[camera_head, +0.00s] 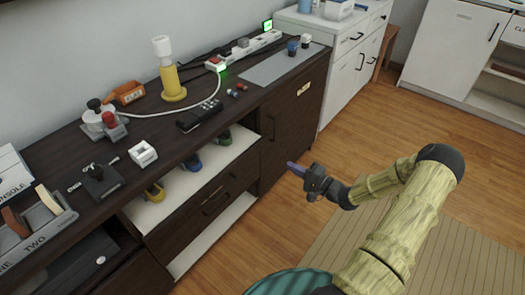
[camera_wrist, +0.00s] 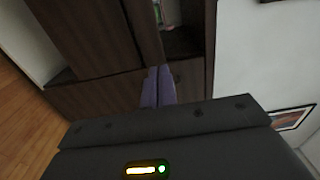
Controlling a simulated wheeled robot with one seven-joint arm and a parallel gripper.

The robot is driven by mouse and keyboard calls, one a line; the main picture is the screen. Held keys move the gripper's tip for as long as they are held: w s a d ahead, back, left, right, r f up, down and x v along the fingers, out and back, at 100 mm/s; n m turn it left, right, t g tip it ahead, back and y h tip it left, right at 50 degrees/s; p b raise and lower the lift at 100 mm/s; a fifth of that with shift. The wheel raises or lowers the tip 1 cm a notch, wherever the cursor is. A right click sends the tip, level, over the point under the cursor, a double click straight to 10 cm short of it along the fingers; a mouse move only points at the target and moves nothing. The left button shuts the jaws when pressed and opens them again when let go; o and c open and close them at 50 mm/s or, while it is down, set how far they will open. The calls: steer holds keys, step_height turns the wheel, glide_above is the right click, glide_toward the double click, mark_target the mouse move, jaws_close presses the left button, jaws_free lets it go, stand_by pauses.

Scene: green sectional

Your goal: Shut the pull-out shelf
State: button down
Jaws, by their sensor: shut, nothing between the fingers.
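The dark wooden cabinet (camera_head: 275,115) runs along the wall in the head view. Below its top is an open bay with a white shelf (camera_head: 217,157) bearing several small coloured things. Under this shelf is a dark drawer front (camera_head: 190,215) with a dark handle (camera_head: 216,204). A lower white board (camera_head: 212,237) shows beneath it. I cannot tell for sure which of these is the pull-out shelf or how far it stands out. My gripper (camera_head: 291,166) is shut and empty, in the air before the cabinet's right door. Its purple fingers (camera_wrist: 158,88) lie together in the wrist view, pointing at dark cabinet fronts (camera_wrist: 90,50).
The cabinet top holds a yellow lamp-like thing (camera_head: 171,84), a power strip (camera_head: 243,50), a black device (camera_head: 199,115) and a grey tray (camera_head: 40,228). White cabinets (camera_head: 340,50) stand beyond.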

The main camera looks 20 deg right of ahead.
mark_target(256, 146)
stand_by(0.3)
steer(key=b+x, duration=0.3)
steer(key=x, duration=1.1)
steer(key=shift+w, duration=0.25)
